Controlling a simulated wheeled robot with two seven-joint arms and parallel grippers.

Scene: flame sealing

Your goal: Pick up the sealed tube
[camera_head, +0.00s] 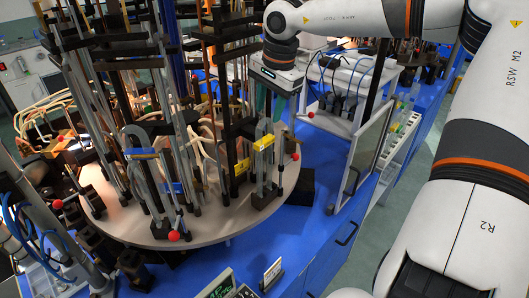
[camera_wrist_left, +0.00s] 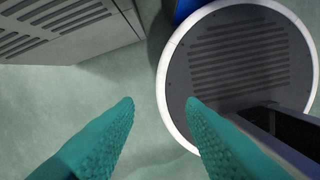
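A round grey carousel table (camera_head: 215,228) carries several upright glass tubes in metal holders. A glass tube with a yellow label (camera_head: 264,143) stands at its right side. My right gripper (camera_head: 271,108) comes down from above, with its teal fingers close over the upper part of this tube. Whether the fingers touch or hold the tube is too small to tell. Which tube is sealed cannot be told. My left gripper (camera_wrist_left: 159,101) is open and empty in the left wrist view, over the floor. It is not seen in the head view.
The carousel stands on a blue bench (camera_head: 301,224). Red-tipped levers, metal rods and hoses crowd around the tubes. A framed glass panel (camera_head: 369,147) and a white rack (camera_head: 404,133) stand at the right. A round vented base (camera_wrist_left: 243,58) shows in the left wrist view.

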